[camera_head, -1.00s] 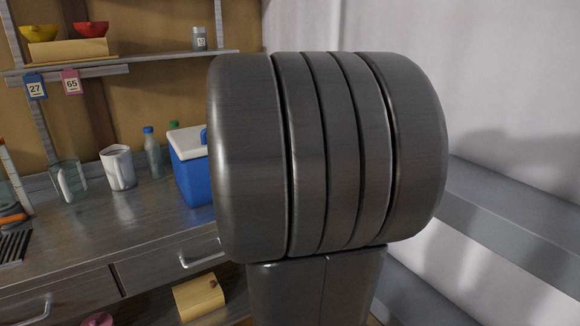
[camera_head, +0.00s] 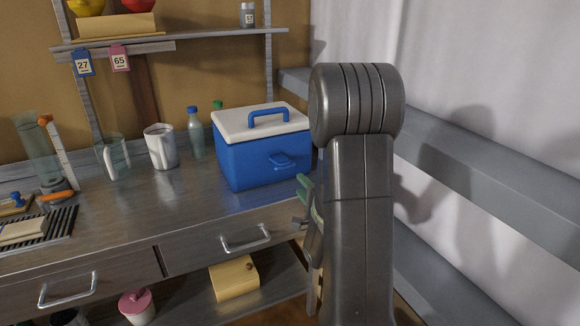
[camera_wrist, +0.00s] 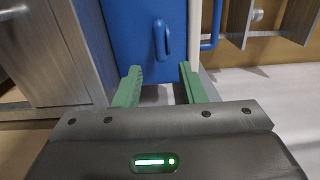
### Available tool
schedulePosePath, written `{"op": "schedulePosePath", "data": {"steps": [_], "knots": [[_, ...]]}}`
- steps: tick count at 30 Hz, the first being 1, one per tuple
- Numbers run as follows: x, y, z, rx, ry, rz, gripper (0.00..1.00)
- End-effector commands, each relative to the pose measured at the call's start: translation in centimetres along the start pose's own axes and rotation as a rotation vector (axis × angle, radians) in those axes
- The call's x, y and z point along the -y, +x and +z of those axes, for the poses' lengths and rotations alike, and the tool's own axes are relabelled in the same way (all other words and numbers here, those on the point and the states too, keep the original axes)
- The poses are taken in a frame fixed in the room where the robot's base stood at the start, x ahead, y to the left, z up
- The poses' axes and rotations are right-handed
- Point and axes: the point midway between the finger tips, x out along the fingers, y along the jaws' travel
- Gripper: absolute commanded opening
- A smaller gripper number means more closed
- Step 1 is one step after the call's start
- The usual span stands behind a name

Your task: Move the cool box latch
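The blue cool box (camera_head: 248,160) with a white lid (camera_head: 235,120) and a blue carry handle (camera_head: 268,114) stands on the counter, its lid closed. Its blue latch (camera_head: 284,161) is on the front side; in the wrist view the latch (camera_wrist: 161,38) shows ahead of the fingers. My gripper (camera_wrist: 160,70) is open and empty, its green fingers apart and short of the latch. In the head view my gripper (camera_head: 305,200) is seen edge-on to the right of the box and lower than the latch, partly hidden by my arm.
A white mug (camera_head: 160,147), a glass jug (camera_head: 113,157) and a blue-capped bottle (camera_head: 195,135) stand left of the box. A drawer with a handle (camera_head: 246,240) is below. The counter in front of the box is clear. A grey rail (camera_head: 470,170) runs along the right wall.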

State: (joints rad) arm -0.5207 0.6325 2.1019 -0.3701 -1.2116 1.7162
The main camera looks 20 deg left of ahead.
Motion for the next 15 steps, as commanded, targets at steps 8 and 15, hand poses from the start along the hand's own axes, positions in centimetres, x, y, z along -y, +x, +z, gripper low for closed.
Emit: {"op": "schedulePosePath", "data": {"steps": [8, 15], "knots": [[0.1, 6.0, 0.0, 0.0, -0.001, -0.001, 0.37], [0.1, 10.1, 0.0, -0.002, -0.001, 0.001, 0.37]]}}
